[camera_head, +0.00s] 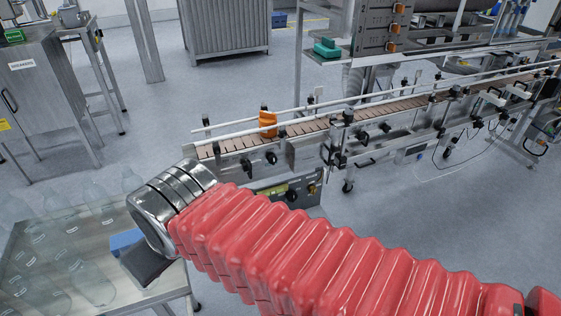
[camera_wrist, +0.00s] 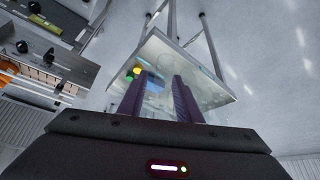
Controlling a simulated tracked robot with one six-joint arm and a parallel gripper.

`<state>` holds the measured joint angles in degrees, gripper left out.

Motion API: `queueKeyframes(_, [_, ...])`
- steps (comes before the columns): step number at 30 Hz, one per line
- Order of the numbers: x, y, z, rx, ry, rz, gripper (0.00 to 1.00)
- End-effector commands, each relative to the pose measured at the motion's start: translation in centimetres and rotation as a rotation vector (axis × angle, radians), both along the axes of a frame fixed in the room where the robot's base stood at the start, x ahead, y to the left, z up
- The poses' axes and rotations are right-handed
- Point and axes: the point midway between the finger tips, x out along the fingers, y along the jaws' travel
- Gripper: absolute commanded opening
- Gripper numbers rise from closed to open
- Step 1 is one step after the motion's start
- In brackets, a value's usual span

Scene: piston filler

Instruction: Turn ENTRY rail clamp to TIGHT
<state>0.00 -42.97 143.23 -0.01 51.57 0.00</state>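The conveyor (camera_head: 240,143) runs from the middle of the head view to the upper right, with guide rails along it. Black knobs (camera_head: 247,165) and (camera_head: 271,157) are on its near side at the left end; black knobs (camera_wrist: 48,57) also show at the left of the wrist view. No label shows which is the ENTRY rail clamp, and its setting cannot be read. My gripper (camera_wrist: 159,88) has two purple fingers standing apart with nothing between them. It points toward a steel table, well away from the conveyor. In the head view my red arm and silver wrist largely hide it.
The steel table (camera_head: 185,283) with clear bottles (camera_head: 90,280) and a blue item (camera_head: 125,240) is at lower left. An orange piece (camera_head: 267,122) is on the conveyor's left end. A steel cabinet (camera_head: 40,90) stands at upper left. Open floor (camera_head: 190,115) lies behind the conveyor.

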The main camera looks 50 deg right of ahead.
Motion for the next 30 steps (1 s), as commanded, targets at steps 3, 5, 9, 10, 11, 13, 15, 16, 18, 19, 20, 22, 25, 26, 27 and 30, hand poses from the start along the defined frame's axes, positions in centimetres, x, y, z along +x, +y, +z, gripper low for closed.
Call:
queueKeyframes(3, [0.0, 0.0, 0.0, 0.000, 0.000, 0.000, 0.31])
queueKeyframes(5, [0.0, 0.0, 0.0, 0.000, 0.000, 0.000, 0.31])
queueKeyframes(9, [0.0, 0.0, 0.0, 0.000, 0.000, 0.000, 0.31])
queueKeyframes(10, [0.0, 0.0, 0.0, 0.000, 0.000, 0.000, 0.31])
queueKeyframes(11, [0.0, 0.0, 0.0, 0.000, 0.000, 0.000, 0.31])
queueKeyframes(13, [0.0, 0.0, 0.0, 0.000, 0.000, 0.000, 0.34])
queueKeyframes(15, [0.1, -0.1, 0.0, -0.002, -0.001, -0.001, 0.39])
queueKeyframes(16, [0.2, -0.2, 0.0, -0.004, -0.003, -0.002, 0.41])
queueKeyframes(18, [0.8, -0.5, 0.0, -0.010, -0.010, -0.005, 0.46])
queueKeyframes(19, [1.2, -0.7, 0.0, -0.015, -0.014, -0.007, 0.48])
queueKeyframes(20, [1.6, -1.0, 0.0, -0.020, -0.018, -0.009, 0.49])
queueKeyframes(22, [2.8, -2.2, 0.0, -0.037, -0.034, -0.018, 0.49])
queueKeyframes(25, [5.2, -4.0, -0.1, -0.071, -0.065, -0.029, 0.49])
queueKeyframes(26, [5.9, -4.6, -0.2, -0.083, -0.075, -0.032, 0.49])
queueKeyframes(27, [7.0, -5.4, -0.2, -0.099, -0.090, -0.036, 0.49])
queueKeyframes(30, [9.6, -7.7, -0.5, -0.142, -0.125, -0.042, 0.49])
